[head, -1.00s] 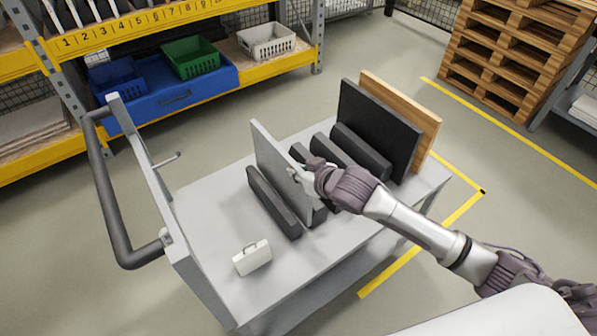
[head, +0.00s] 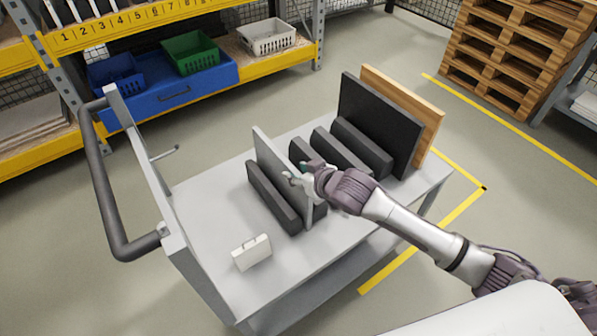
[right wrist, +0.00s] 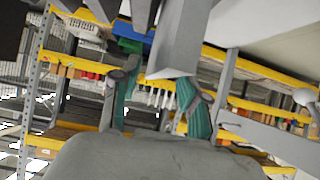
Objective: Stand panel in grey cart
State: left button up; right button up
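The grey cart (head: 205,215) stands in the middle of the head view. A thin light grey panel (head: 272,158) stands upright on it, between the leftmost dark bar (head: 272,198) and the bars to its right. My right gripper (head: 300,172) is at the panel's near end with its fingers spread. In the right wrist view the fingers (right wrist: 158,88) with teal pads are apart, and the panel's end (right wrist: 178,45) shows beyond and between them. The panel's lower edge is mostly hidden by the bar and my gripper. My left gripper is not in view.
A black panel (head: 375,122) and a wooden panel (head: 428,118) stand upright at the cart's right end. A small white case-like object (head: 252,252) sits at the front. The cart's handle (head: 95,185) rises at left. Shelving with bins stands behind; pallets (head: 520,50) are at back right.

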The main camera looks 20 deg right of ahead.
jog(key=shift+s+f, duration=0.1)
jog(key=shift+f, duration=0.05)
jog(key=v, duration=1.2)
jog(key=s+d+f+m+g+h, duration=0.15)
jog(key=s+f+g, duration=0.35)
jog(key=s, duration=0.6)
jog(key=s+d+f+m+g+h, duration=0.1)
jog(key=s+f+g+h, duration=0.15)
jog(key=s+f, duration=0.6)
jog(key=s+f+g+p, duration=0.1)
jog(key=s+f+p, duration=0.2)
jog(key=f, duration=1.7)
jog(key=s+d+f+g+p, duration=0.1)
jog(key=s+d+f+p, duration=0.2)
jog(key=s+f, duration=1.1)
jog(key=s, duration=0.3)
jog(key=shift+s+n, duration=0.15)
jog(key=shift+n, duration=0.2)
